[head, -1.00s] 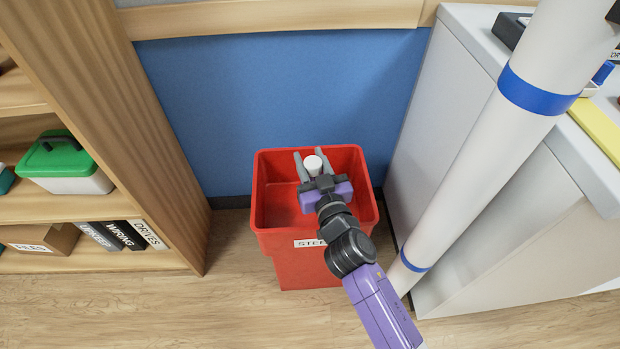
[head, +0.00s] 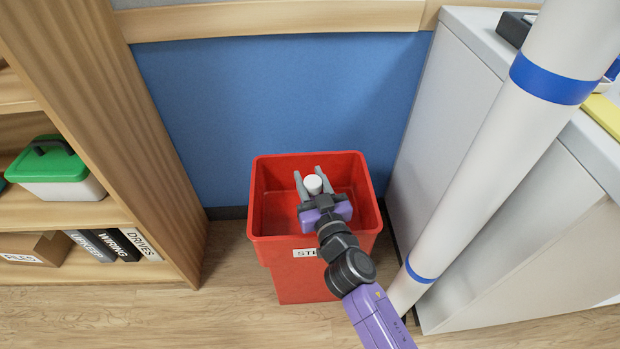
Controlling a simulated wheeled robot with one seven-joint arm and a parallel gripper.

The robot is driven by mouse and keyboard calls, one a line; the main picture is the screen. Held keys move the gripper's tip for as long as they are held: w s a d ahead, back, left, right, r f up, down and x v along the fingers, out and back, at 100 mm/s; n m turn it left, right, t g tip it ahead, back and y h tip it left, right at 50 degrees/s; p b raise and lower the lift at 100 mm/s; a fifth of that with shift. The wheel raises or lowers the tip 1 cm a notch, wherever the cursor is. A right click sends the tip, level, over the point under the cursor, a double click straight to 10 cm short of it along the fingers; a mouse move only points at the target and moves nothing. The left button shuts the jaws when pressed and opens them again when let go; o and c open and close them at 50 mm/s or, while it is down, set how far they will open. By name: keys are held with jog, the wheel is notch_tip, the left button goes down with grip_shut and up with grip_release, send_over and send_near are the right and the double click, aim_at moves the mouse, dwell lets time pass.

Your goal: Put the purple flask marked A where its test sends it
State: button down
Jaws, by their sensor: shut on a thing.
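My gripper (head: 313,186) is over the open mouth of a red bin (head: 300,280). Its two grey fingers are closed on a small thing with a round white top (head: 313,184). This may be the flask's cap; the body below it is hidden, so I see neither purple colour nor the mark A. The bin's front has a white label that starts with "STE" or similar; my arm covers the rest of it.
A wooden shelf (head: 150,130) with a green-lidded box (head: 62,175) and binders stands left. A white pole with blue bands (head: 490,150) and a grey cabinet (head: 435,120) stand close on the right. A blue wall panel (head: 270,90) is behind the bin.

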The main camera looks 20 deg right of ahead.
jog(key=shift+f+b, duration=0.35)
jog(key=c, duration=0.9)
grip_release()
jog(key=shift+r+p, duration=0.6)
jog(key=shift+p, duration=0.1)
jog(key=shift+s+r+p, duration=0.15)
jog(key=shift+r+p, duration=0.05)
jog(key=shift+p, duration=0.1)
jog(key=s, duration=0.4)
jog(key=s+b, duration=0.1)
jog(key=s, duration=0.2)
jog(key=s+a, duration=0.1)
jog(key=s, duration=0.3)
jog(key=shift+s+f, duration=0.15)
jog(key=shift+s, duration=0.2)
